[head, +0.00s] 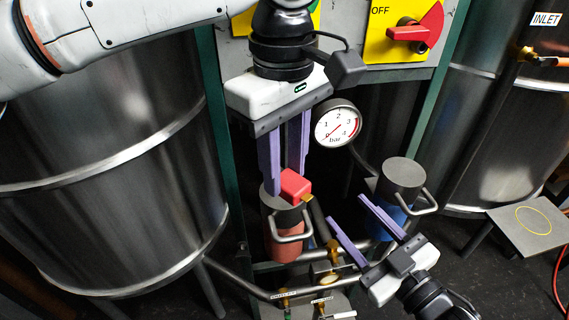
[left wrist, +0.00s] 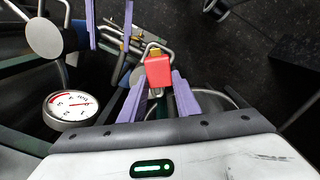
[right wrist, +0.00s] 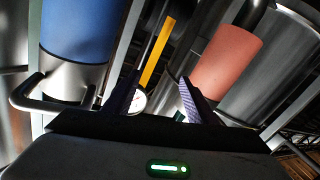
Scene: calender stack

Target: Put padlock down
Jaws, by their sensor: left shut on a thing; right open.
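The red padlock (head: 296,184) has a small brass-coloured part at one side. My left gripper (head: 286,188) points down and is shut on the padlock, which appears at or just above the grey top of the red cylinder; I cannot tell if they touch. In the left wrist view the padlock (left wrist: 159,72) shows at the fingertips, between the purple fingers. My right gripper (head: 362,222) is open and empty at the lower right, in front of the blue cylinder. Its spread fingers (right wrist: 160,102) show in the right wrist view.
The red cylinder (head: 285,236) and the blue cylinder (head: 390,218) have metal handles. A pressure gauge (head: 338,125) and a panel with a red OFF switch (head: 415,33) stand behind. A small grey stand (head: 530,226) with a yellow ring is at right. Large steel tanks flank the scene.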

